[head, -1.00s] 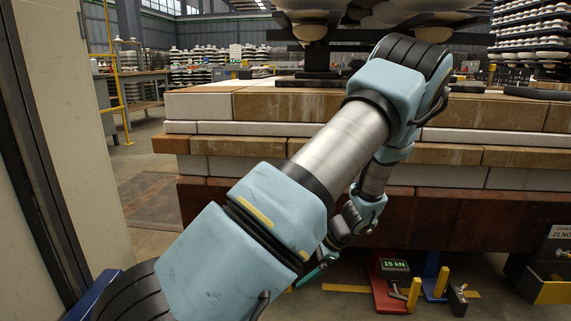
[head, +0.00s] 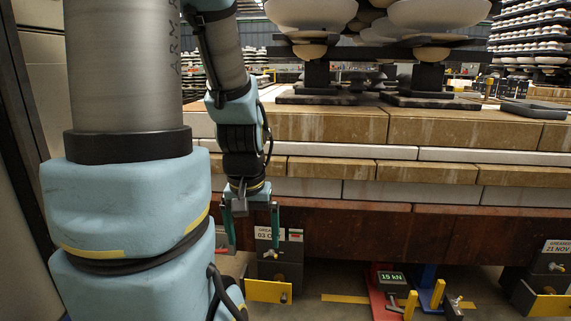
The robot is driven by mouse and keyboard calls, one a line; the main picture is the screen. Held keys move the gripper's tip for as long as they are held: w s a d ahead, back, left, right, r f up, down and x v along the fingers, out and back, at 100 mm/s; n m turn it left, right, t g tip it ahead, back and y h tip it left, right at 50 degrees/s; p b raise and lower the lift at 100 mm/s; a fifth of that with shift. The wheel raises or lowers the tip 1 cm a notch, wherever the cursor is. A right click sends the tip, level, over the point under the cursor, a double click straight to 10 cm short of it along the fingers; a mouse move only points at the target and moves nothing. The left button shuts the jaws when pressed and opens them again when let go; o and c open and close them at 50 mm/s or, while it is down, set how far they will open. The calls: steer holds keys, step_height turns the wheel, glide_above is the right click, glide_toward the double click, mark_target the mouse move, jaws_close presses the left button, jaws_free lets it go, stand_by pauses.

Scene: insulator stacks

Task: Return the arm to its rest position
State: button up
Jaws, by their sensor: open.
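My gripper (head: 252,240) hangs pointing down at the end of my folded arm, left of the middle in the head view. Its two green fingers are apart with nothing between them. It is in front of the dark red lower side of the brick-topped kiln car (head: 330,228). My blue and silver arm fills the left of the view and hides what is behind it.
Insulator stacks (head: 430,20) stand on dark posts on the car's brick deck. Below the car are dark grease boxes (head: 278,262) with labels, one behind my gripper, and a red device with a 15 kN display (head: 391,277). A pale panel borders the far left.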

step_height(320, 180, up, 37)
steer(key=p, duration=3.5)
steer(key=shift+f, duration=0.2)
